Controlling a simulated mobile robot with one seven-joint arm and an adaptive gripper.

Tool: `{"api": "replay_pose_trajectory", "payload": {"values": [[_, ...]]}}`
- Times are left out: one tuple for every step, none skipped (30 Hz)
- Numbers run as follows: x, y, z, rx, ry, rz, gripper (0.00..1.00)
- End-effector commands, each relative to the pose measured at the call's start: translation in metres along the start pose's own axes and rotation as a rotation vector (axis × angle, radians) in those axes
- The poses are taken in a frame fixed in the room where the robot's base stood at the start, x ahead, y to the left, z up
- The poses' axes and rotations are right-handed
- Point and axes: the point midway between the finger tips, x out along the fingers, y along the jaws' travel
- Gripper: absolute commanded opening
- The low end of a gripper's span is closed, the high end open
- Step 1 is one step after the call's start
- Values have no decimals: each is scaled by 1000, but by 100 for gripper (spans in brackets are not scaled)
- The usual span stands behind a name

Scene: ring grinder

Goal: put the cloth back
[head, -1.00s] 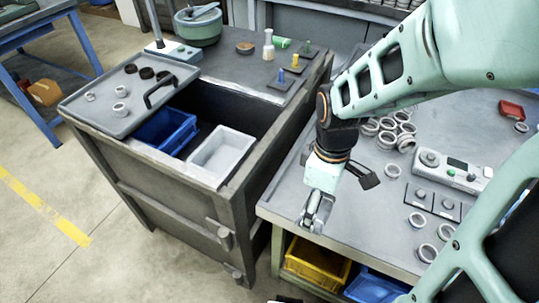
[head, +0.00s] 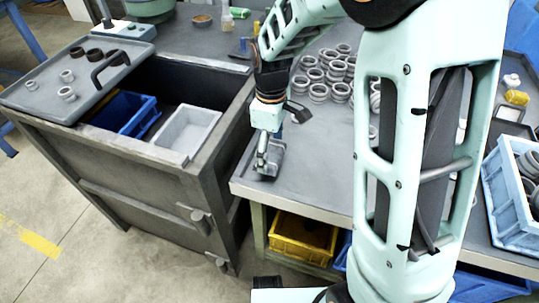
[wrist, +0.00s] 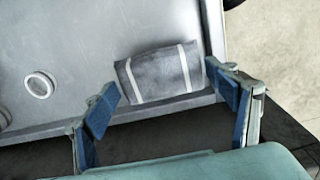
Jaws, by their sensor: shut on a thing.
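The cloth (wrist: 162,74) is a grey folded pad with two pale stripes. In the wrist view it lies at the edge of the grey worktop, between the two blue-padded fingers of my gripper (wrist: 161,79), which is shut on it from its two short sides. In the head view my gripper (head: 262,162) points down at the front left corner of the right worktop (head: 310,180). The cloth shows there only as a small grey shape, partly hidden by the fingers. I cannot tell whether it is lifted off the surface.
Left of the worktop stands a dark cabinet with an open top, holding a blue bin (head: 125,112) and a white bin (head: 186,133). A grey tray (head: 50,85) with rings lies across it. Several metal rings (head: 325,70) stand behind my gripper. A yellow bin (head: 300,235) sits below.

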Motion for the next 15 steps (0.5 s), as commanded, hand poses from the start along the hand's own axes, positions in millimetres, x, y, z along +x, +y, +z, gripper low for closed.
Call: {"api": "replay_pose_trajectory", "payload": {"values": [[3, 1, -1, 0, 0, -1, 56], [4, 2, -2, 0, 0, -1, 56], [7, 3, -3, 0, 0, -1, 56], [9, 5, -4, 0, 0, 0, 56], [13, 6, -6, 0, 0, 0, 56], [18, 7, -6, 0, -1, -1, 56], [22, 7, -6, 0, -1, -1, 56], [26, 7, -6, 0, -1, -1, 56], [31, 7, -6, 0, 0, -1, 56], [34, 7, -6, 0, 0, 0, 56], [37, 7, -6, 0, 0, 0, 56], [40, 7, -6, 0, 0, 0, 56], [42, 7, -6, 0, 0, 0, 56], [42, 7, -6, 0, 0, 0, 56], [42, 7, -6, 0, 0, 0, 56]]}}
